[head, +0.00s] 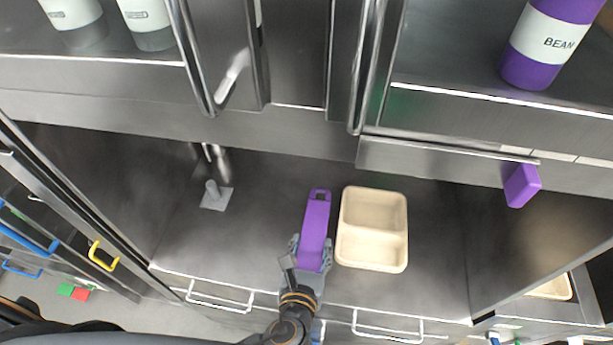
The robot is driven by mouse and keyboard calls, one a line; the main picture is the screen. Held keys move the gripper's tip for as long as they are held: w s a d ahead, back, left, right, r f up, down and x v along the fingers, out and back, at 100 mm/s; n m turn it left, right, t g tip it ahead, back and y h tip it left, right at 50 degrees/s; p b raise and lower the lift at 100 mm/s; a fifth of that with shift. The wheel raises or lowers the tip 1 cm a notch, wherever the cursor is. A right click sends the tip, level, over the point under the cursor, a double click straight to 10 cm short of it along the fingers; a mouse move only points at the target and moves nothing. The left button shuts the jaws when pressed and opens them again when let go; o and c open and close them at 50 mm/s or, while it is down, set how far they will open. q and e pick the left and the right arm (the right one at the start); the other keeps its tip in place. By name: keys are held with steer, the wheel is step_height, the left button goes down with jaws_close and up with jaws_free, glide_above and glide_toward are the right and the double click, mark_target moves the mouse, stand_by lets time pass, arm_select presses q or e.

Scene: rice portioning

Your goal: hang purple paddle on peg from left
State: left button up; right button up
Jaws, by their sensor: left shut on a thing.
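A long purple paddle (315,219) with a slot near its far end is in the middle of the steel counter. My left gripper (311,254) is shut on the paddle's near end. The slotted end points away from me. I cannot tell how far the paddle is above the counter. A grey peg (212,188) on a square plate is to the left of the paddle, apart from it. My right gripper is not in view.
A beige two-compartment tray (371,245) sits close to the right of the paddle. A purple block-like object (521,186) hangs by the rail at right. A shelf with vertical door handles spans the back. The counter between peg and paddle is clear.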

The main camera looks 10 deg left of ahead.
arm_select(q)
steer(key=w+a+f, duration=0.3)
steer(key=w, duration=0.4)
steer(key=b, duration=0.7)
glide_above(297, 225)
steer(key=s, duration=0.2)
steer(key=f, duration=0.5)
steer(key=shift+w+d+f, duration=0.15)
steer(key=shift+w+d, duration=0.05)
steer(key=shift+d, duration=0.15)
steer(key=shift+w+a+f+b, duration=0.25)
steer(key=shift+w+f+b, duration=0.25)
steer(key=shift+b, duration=0.3)
steer(key=f+b, duration=0.1)
steer(key=b, duration=0.1)
steer(key=f+b, duration=0.2)
steer(key=shift+w+a+f, duration=0.15)
steer(key=shift+w+f, duration=0.1)
steer(key=shift+w, duration=0.15)
steer(key=shift+r, duration=0.1)
